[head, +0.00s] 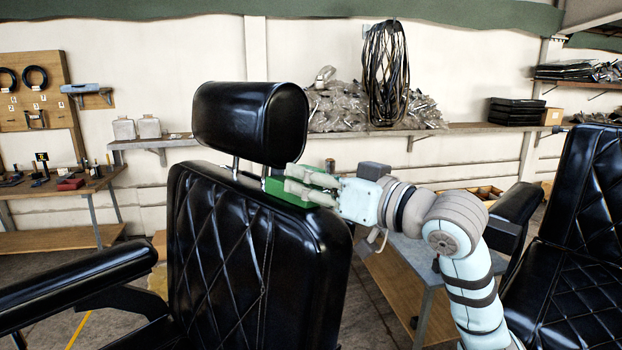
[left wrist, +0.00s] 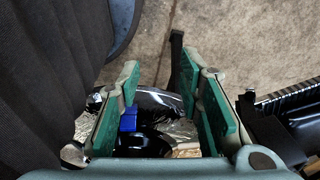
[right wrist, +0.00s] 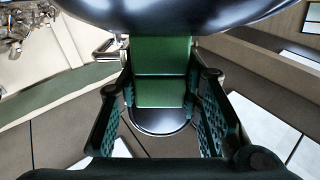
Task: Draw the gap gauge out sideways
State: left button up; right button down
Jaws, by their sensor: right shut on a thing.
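The green gap gauge (head: 287,192) sits in the gap between the black headrest (head: 250,122) and the top of the diamond-stitched backrest (head: 215,255), beside the metal headrest posts (head: 236,166). My right gripper (head: 294,181) comes in from the right and is shut on the gauge. In the right wrist view the green gauge (right wrist: 162,72) stands between my fingers, under the headrest (right wrist: 180,12). How far the gauge reaches into the gap is hidden. My left gripper (left wrist: 160,85) is out of the head view; its wrist view shows its fingers apart with nothing clearly held.
A black armrest (head: 80,285) juts out at the left. A second black chair (head: 575,240) stands at the right. A grey-topped table (head: 415,258) is behind my right arm. A wall shelf (head: 470,128) holds bagged goods. Foil-like packs (left wrist: 180,135) lie below my left gripper.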

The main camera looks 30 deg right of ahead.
dwell(0.3)
jog(key=shift+b+v, duration=2.05)
jog(key=shift+v, duration=1.25)
jog(key=shift+r, duration=0.15)
jog(key=shift+w, duration=0.1)
notch_tip(320, 180, up, 8)
jog(key=d+p, duration=0.1)
jog(key=p, duration=0.5)
jog(key=shift+s+d, duration=0.25)
jog(key=shift+d, duration=0.1)
